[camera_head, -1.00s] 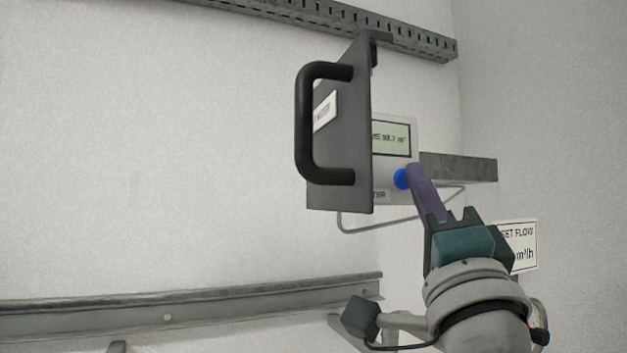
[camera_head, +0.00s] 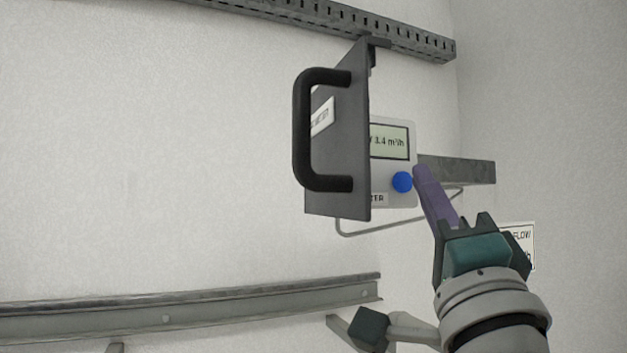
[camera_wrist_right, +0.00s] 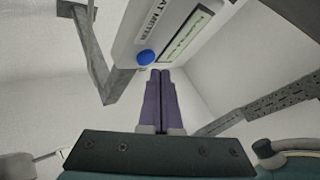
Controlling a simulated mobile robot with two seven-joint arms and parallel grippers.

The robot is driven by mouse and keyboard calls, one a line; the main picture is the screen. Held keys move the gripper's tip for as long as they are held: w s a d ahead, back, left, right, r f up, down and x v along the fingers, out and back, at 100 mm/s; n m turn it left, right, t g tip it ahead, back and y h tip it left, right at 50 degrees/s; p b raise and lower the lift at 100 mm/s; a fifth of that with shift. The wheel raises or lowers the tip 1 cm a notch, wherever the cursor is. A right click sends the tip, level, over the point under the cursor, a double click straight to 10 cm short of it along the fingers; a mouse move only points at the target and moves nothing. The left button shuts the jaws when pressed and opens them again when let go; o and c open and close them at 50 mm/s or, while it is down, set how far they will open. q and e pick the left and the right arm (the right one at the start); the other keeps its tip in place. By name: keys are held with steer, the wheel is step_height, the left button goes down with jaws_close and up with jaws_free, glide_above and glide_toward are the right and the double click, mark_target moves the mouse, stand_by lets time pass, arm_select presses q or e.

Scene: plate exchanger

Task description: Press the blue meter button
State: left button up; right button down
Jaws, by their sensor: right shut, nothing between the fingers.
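The blue button (camera_head: 402,182) is a round knob on the lower front of the white meter (camera_head: 409,132). The meter's display (camera_head: 388,142) reads a value ending in "3.4 m³/h"; its left part is hidden behind the dark open cover (camera_head: 350,130). My right gripper (camera_head: 420,170) is shut and empty, its purple fingertips just right of the button, and a small gap shows between them in the head view. In the right wrist view the button (camera_wrist_right: 146,57) lies just left of and beyond the fingertips (camera_wrist_right: 160,72). My left gripper is not in view.
The cover with its black handle (camera_head: 302,130) stands out from the wall left of the meter. A grey bracket (camera_head: 456,170) runs behind the meter to the right. A sign (camera_head: 522,235) hangs lower right. Metal rails cross the wall above (camera_head: 400,38) and below (camera_head: 200,303).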

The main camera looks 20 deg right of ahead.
steer(key=shift+s, duration=0.1)
steer(key=shift+h, duration=0.3)
steer(key=s, duration=0.2)
steer(key=s+p, duration=0.1)
steer(key=s, duration=0.1)
steer(key=shift+s+d, duration=0.2)
steer(key=shift+s, duration=0.2)
